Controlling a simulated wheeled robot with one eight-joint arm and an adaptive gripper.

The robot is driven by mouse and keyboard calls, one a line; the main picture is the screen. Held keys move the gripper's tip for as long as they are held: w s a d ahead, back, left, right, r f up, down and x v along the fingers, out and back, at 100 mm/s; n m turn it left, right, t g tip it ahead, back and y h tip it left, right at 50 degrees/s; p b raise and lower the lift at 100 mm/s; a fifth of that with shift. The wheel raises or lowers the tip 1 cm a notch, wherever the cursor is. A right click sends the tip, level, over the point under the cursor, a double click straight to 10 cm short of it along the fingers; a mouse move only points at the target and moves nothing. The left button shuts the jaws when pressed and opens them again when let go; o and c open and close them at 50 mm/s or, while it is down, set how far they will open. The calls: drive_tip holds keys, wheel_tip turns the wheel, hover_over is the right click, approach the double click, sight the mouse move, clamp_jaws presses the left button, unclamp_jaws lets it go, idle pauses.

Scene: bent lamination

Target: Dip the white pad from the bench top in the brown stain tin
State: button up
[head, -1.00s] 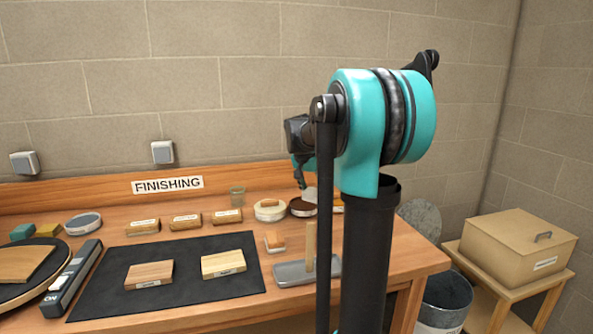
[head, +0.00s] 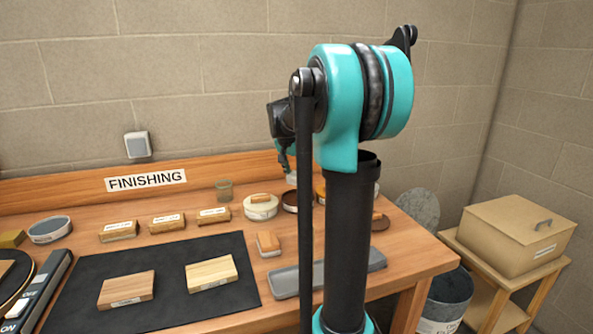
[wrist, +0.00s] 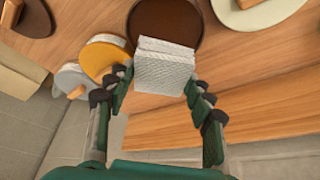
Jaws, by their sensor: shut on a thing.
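The white pad (wrist: 165,68) is pinched between the two fingers of my gripper (wrist: 158,84) in the wrist view. Its visible faces look white and ridged. The open round brown stain tin (wrist: 172,22) lies beyond the pad, which covers part of its near rim in that view. In the head view the brown tin (head: 289,202) stands at the back of the bench, partly behind my arm. A bit of the pad (head: 291,179) shows above the tin, apart from it. Most of my gripper is hidden there by my arm.
A yellow-orange tin (wrist: 100,60) and a grey tin (wrist: 70,78) stand left of the brown one in the wrist view. A cream tin (head: 261,208) stands beside it in the head view. Wood blocks lie on the black mat (head: 175,262). A grey tray (head: 290,283) is in front.

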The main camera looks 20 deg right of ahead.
sight(297, 183)
drive_tip(key=shift+f, duration=3.75)
drive_tip(key=shift+r, duration=0.1)
drive_tip(key=shift+r, duration=1.4)
drive_tip(key=shift+r, duration=2.5)
